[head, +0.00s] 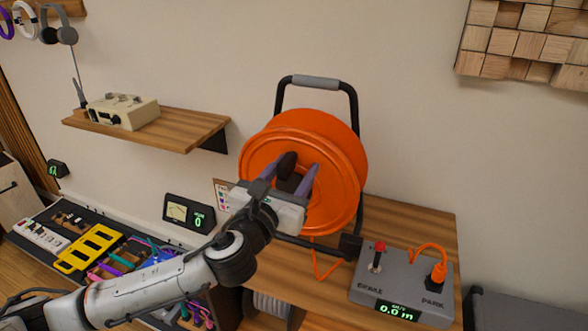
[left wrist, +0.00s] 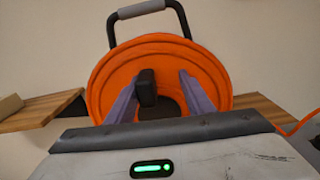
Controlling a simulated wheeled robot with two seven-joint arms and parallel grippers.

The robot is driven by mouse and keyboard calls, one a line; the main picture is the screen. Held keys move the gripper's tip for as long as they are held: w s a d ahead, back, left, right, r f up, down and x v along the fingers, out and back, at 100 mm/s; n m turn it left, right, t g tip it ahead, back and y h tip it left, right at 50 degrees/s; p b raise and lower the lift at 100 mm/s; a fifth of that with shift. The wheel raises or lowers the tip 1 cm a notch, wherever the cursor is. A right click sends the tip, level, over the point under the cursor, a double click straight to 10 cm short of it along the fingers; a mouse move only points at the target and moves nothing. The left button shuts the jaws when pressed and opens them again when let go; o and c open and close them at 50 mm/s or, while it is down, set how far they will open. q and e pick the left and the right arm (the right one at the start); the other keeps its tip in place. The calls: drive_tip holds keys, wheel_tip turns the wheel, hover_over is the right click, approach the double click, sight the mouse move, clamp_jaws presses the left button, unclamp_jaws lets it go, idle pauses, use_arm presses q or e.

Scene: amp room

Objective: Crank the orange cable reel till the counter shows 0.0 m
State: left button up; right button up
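The orange cable reel (head: 335,145) stands on a wooden table in a black frame; it also fills the middle of the left wrist view (left wrist: 105,75). Its black crank knob (head: 286,163) shows between the purple fingers of my left gripper (head: 287,178), nearer the left finger. In the left wrist view the knob (left wrist: 147,88) has a clear gap to the right finger, so my gripper (left wrist: 160,95) is open. Whether the left finger touches the knob I cannot tell. The counter (head: 398,311) on the grey box reads 0.0 m. My right gripper is out of view.
The grey box (head: 385,268) carries a red-tipped brake lever (head: 378,255) and an orange plug (head: 438,272) at PARK. A wooden shelf (head: 190,135) juts from the wall at left. A cluttered bench (head: 125,235) lies below it. Bare table (head: 425,220) shows right of the reel.

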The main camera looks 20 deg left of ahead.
use_arm(q)
drive_tip(key=s, duration=0.9)
drive_tip(key=shift+a, duration=0.15)
drive_tip(key=s+d+f+n+g+h, duration=0.1)
drive_tip(key=s+d+f+n+g, duration=0.15)
drive_tip(key=f+n, duration=0.7)
drive_tip(key=s+d+f+n+g+h, duration=0.1)
drive_tip(key=s+f+n+g, duration=0.3)
drive_tip(key=f+n, duration=0.55)
drive_tip(key=s+f+n+g, duration=0.3)
drive_tip(key=s+f+n, duration=1.2)
drive_tip(key=f, duration=0.4)
drive_tip(key=shift+s+a+n, duration=0.35)
drive_tip(key=shift+n, duration=0.35)
